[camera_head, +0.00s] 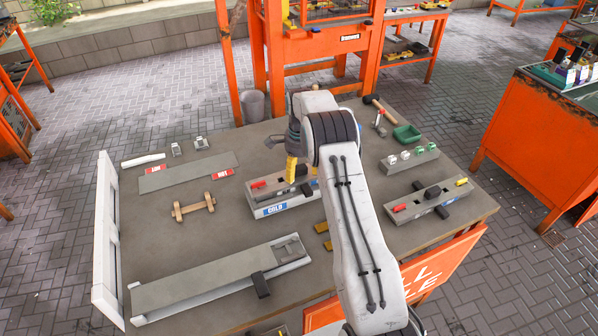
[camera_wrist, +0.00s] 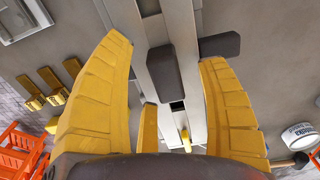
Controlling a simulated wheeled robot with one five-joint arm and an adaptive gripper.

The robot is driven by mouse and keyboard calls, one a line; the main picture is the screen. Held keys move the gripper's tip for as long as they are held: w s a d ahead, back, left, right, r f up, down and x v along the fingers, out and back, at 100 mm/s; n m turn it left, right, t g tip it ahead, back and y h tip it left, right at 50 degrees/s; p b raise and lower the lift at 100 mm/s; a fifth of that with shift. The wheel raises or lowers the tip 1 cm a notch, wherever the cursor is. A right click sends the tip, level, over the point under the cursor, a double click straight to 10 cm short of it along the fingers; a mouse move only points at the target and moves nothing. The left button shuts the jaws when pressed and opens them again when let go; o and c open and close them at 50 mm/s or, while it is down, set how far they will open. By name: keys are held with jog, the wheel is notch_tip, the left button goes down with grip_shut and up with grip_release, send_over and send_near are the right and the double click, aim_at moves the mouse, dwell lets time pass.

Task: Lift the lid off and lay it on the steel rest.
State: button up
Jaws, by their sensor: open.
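My gripper (camera_head: 291,171) hangs over the grey mould marked COLD (camera_head: 271,210) near the middle of the table. In the wrist view my gripper (camera_wrist: 166,52) is open, its yellow fingers wide apart. A dark handle block (camera_wrist: 172,76) on a grey bar lies between them, with nothing gripped. I cannot tell whether the fingers are level with the handle. The bar appears to be the mould's lid. A flat grey plate with red HOT labels (camera_head: 190,172), apparently the steel rest, lies bare at the back left. My arm hides part of the mould.
A second mould with a dark handle (camera_head: 428,203) stands at right. A long grey mould (camera_head: 215,281) lies in front, a wooden bar (camera_head: 193,207) at left, and a white frame (camera_head: 107,235) at the left edge. The tabletop between plate and COLD mould is mostly clear.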

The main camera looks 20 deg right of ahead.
jog(key=shift+f, duration=0.35)
jog(key=shift+c, duration=0.2)
jog(key=c, duration=1.2)
grip_shut()
jog(key=shift+r, duration=0.2)
